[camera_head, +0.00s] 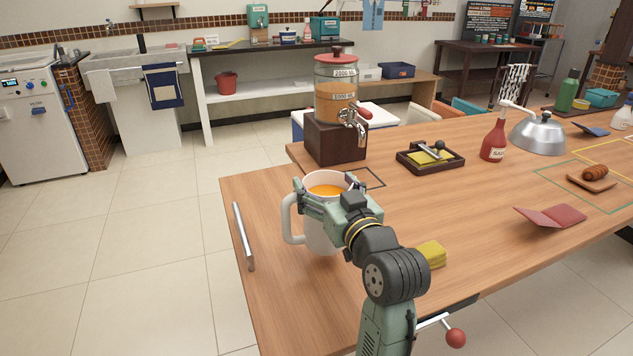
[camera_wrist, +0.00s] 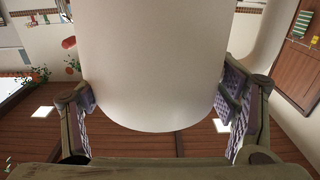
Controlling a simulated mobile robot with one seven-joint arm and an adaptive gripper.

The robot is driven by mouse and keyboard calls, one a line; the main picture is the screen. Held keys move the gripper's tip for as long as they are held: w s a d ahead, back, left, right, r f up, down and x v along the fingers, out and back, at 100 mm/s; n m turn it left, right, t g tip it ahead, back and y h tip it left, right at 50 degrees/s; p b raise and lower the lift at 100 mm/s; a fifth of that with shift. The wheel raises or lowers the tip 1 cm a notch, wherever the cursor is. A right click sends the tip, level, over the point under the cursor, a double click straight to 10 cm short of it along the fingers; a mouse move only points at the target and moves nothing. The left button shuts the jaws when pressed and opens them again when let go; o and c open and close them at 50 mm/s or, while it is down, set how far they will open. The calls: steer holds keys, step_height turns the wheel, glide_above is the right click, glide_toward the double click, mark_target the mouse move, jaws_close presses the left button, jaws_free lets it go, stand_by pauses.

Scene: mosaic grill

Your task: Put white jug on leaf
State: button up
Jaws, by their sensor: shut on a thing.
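The white jug (camera_head: 319,236) is upright at the near left end of the wooden table, its handle to the left and orange liquid inside. My gripper (camera_head: 338,194) is shut on the jug's body from the right. In the wrist view the jug (camera_wrist: 155,60) fills the space between both finger pads. I cannot tell whether its base touches the wood. The table end (camera_head: 262,300) with a metal bar handle (camera_head: 243,237) may be the leaf, but I cannot tell.
A drink dispenser (camera_head: 337,100) on a dark base stands behind the jug. A black tray (camera_head: 430,157), red bottle (camera_head: 494,138) and red folder (camera_head: 551,216) are farther right. The near left tabletop is clear.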

mark_target(318, 190)
steer(key=p+x, duration=0.1)
steer(key=x, duration=0.3)
steer(key=shift+w, duration=0.3)
steer(key=shift+w+a+f, duration=0.1)
steer(key=shift+w+f, duration=0.1)
steer(key=shift+w, duration=0.1)
steer(key=shift+f, duration=1.8)
steer(key=o, duration=1.9)
steer(key=shift+o, duration=0.2)
steer(key=shift+s, duration=0.1)
